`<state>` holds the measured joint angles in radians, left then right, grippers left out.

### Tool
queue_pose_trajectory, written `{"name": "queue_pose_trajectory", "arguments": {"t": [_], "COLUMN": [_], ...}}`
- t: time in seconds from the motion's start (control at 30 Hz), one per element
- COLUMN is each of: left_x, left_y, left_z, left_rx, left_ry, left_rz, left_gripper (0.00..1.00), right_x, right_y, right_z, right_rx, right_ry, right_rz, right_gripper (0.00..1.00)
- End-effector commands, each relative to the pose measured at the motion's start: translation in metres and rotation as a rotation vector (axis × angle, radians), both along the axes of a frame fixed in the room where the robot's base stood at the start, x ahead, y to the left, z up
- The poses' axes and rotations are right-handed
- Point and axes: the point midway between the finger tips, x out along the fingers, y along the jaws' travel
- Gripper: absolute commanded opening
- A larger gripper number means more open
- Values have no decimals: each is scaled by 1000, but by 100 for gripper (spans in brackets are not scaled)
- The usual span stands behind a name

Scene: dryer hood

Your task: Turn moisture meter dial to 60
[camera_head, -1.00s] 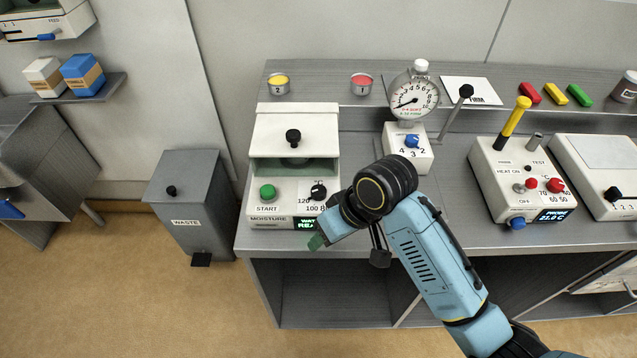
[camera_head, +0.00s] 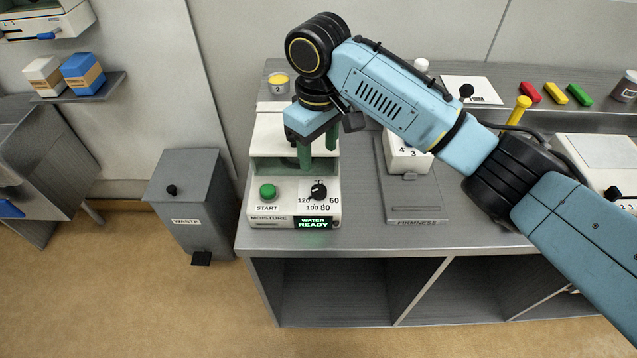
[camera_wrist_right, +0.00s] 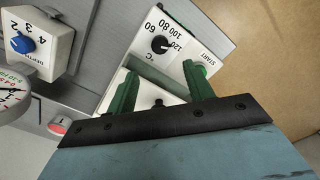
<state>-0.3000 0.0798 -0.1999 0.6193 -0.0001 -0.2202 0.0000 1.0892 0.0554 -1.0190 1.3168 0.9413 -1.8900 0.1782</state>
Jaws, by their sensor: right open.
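The moisture meter (camera_head: 257,213) is a white box with a green START button (camera_head: 268,191) and a lit display (camera_head: 313,223) reading WATER READY. Its black dial (camera_head: 318,190) sits among the marks 60, 80, 100 and 120; I cannot tell its exact setting. The dial also shows in the right wrist view (camera_wrist_right: 159,44), beyond the fingertips and apart from them. My right gripper (camera_head: 318,147) is open, its green fingers pointing down over the meter's upper part. In the right wrist view, a black lid knob (camera_wrist_right: 158,102) shows between the finger bases (camera_wrist_right: 158,84). My left gripper is not in view.
A grey waste bin (camera_head: 188,210) stands left of the bench. A white unit with a blue knob (camera_wrist_right: 22,43) stands beside the meter, partly hidden by my arm in the head view. A yellow-topped tin (camera_head: 278,83) sits on the back shelf. The bench front (camera_head: 360,240) is clear.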

Motion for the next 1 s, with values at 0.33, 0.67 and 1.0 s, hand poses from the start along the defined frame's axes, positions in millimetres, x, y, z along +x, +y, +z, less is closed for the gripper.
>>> {"name": "queue_pose_trajectory", "arguments": {"t": [0.33, 0.67, 1.0], "left_x": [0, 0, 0], "left_y": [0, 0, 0], "left_z": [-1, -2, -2], "left_rx": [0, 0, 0], "left_ry": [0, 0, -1], "left_rz": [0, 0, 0], "left_gripper": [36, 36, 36], "right_x": [-1, 0, 0], "right_y": [-1, 0, 0], "right_z": [-75, -106, -107], "right_rx": [-2, 1, 1], "right_ry": [3, -1, -1], "right_rz": [0, 1, 1], "right_gripper": [52, 52, 44]}}
